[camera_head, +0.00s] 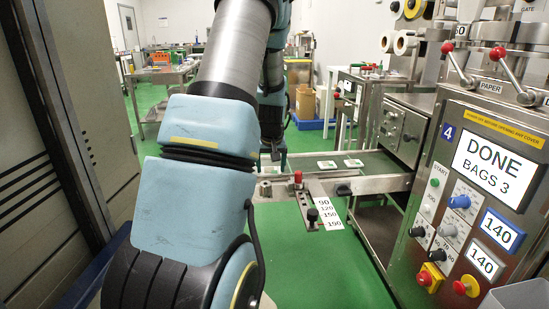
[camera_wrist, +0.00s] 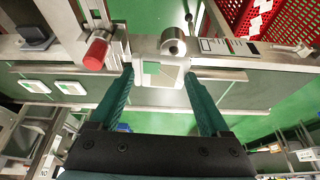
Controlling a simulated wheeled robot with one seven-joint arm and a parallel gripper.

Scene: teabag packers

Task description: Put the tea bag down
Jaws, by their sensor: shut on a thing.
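My gripper (camera_wrist: 159,80) has two teal fingers, shut on a tea bag (camera_wrist: 160,74), a small white packet with a green and beige print, held between the fingertips in the wrist view. The bag appears over the edge of the conveyor (camera_wrist: 235,92); I cannot tell whether it touches anything below. In the head view my gripper (camera_head: 273,152) is mostly hidden behind my arm, and the held bag cannot be made out. Two more tea bags lie flat on the belt, at the left in the wrist view (camera_wrist: 32,86) (camera_wrist: 70,88) and right of my gripper in the head view (camera_head: 327,164) (camera_head: 353,162).
A red knob (camera_wrist: 97,50) and a metal cylinder (camera_wrist: 173,44) stand close to the fingertips. A red crate (camera_wrist: 240,12) with white packets is at the upper right. The machine's display (camera_head: 490,165) reads DONE, BAGS 3. The belt right of the held bag looks clear.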

